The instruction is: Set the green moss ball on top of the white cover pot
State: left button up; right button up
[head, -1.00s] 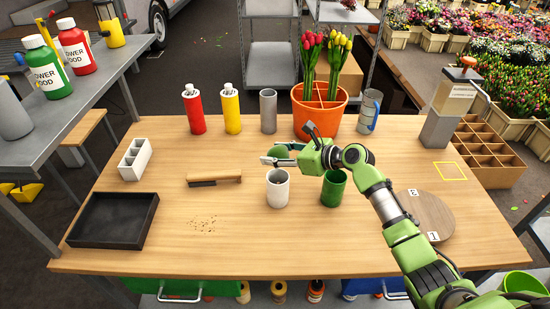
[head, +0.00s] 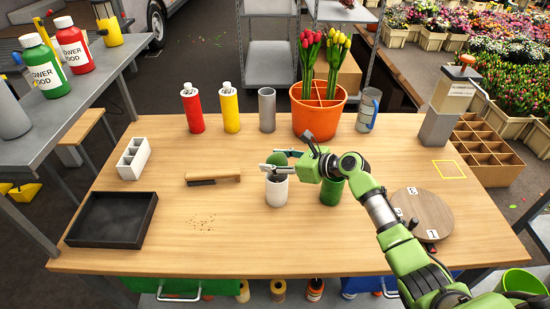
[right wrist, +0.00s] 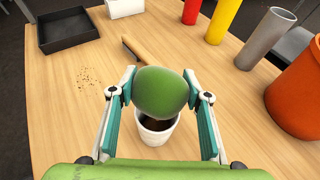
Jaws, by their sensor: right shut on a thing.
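The green moss ball (head: 281,158) is held between the fingers of my right gripper (head: 276,164). In the right wrist view the ball (right wrist: 160,92) sits between both finger pads and looks rounded and smooth. The white cover pot (head: 276,191) stands upright on the table just below the ball. In the right wrist view the pot (right wrist: 155,137) shows a dark brown inside beneath the ball, which hides its far rim. I cannot tell whether ball and pot touch. My left gripper is in no view.
A green pot (head: 332,190) stands close right of the white pot, partly behind my right gripper. A brush (head: 213,178) lies to the left. A round wooden board (head: 425,208) lies at right under my arm. The table's front middle is clear.

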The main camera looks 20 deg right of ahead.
jog(key=shift+f+b, duration=0.5)
jog(key=shift+f, duration=0.95)
jog(key=o, duration=1.2)
jog(key=v, duration=1.2)
jog(key=shift+s, duration=0.1)
jog(key=shift+f, duration=0.1)
